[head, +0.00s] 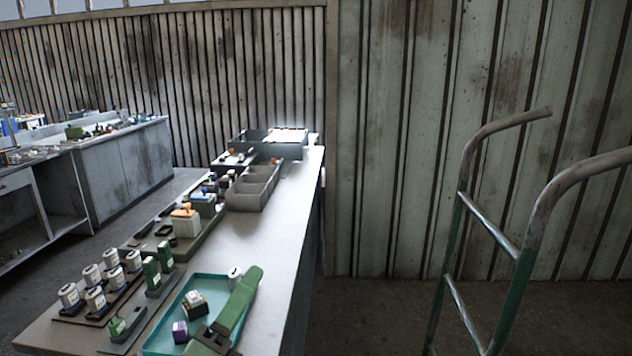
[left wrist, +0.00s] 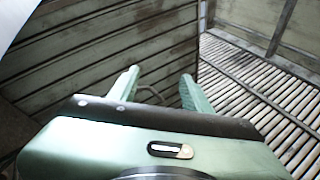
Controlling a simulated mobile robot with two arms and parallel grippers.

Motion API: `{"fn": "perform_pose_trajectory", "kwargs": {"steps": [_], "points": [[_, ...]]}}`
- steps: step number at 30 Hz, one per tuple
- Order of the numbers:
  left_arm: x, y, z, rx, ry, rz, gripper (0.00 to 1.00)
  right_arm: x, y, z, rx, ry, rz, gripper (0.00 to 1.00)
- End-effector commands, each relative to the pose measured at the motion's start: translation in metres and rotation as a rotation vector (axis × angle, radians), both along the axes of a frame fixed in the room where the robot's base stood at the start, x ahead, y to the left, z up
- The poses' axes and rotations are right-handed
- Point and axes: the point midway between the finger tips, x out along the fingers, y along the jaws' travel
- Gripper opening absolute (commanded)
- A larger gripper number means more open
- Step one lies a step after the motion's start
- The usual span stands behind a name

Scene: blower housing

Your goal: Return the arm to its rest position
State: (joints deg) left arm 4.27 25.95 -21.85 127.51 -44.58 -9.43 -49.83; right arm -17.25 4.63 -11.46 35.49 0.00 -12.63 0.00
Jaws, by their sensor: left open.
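My left gripper (head: 247,285) shows low in the head view, above the right side of the teal tray on the workbench. Its long green finger points away toward the back. In the left wrist view the green fingers of the left gripper (left wrist: 160,80) stand wide apart, open, with nothing held between them. Beyond them are a ribbed wall and a slatted surface; a thin curved bar shows between the fingers. My right gripper is in neither view.
The workbench (head: 262,232) carries a teal tray (head: 207,279) with small parts, several white-topped parts at left, and a grey divided bin (head: 246,196). A green hand truck (head: 525,265) stands at right. Floor between bench and truck is clear.

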Motion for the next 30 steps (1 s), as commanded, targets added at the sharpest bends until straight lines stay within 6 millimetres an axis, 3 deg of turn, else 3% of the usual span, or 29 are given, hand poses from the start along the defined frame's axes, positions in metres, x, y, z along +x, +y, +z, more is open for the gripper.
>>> {"fn": "perform_pose_trajectory", "kwargs": {"steps": [3, 5, 9, 13, 18, 26, 27, 30], "points": [[0.006, 0.056, -0.07, -0.422, 0.393, 0.136, 0.49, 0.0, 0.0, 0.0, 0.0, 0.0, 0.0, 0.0], [-0.001, 0.078, -0.11, -0.609, 0.564, 0.211, 0.49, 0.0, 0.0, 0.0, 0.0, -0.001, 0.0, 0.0], [-0.043, 0.108, -0.204, -0.988, 0.918, 0.402, 0.49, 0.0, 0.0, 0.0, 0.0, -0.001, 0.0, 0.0], [-0.098, 0.116, -0.27, -1.251, 1.168, 0.583, 0.49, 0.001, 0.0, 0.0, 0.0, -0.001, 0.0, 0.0], [-0.163, 0.112, -0.318, -1.467, 1.38, 0.783, 0.49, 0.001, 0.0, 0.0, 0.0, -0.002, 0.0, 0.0], [-0.251, 0.099, -0.353, -1.673, 1.601, 1.058, 0.49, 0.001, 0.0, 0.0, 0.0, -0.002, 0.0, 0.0], [-0.256, 0.097, -0.361, -1.687, 1.619, 1.086, 0.49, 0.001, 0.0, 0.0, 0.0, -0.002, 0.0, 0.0], [-0.246, 0.097, -0.39, -1.674, 1.621, 1.092, 0.49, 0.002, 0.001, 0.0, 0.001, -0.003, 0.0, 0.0]]}}
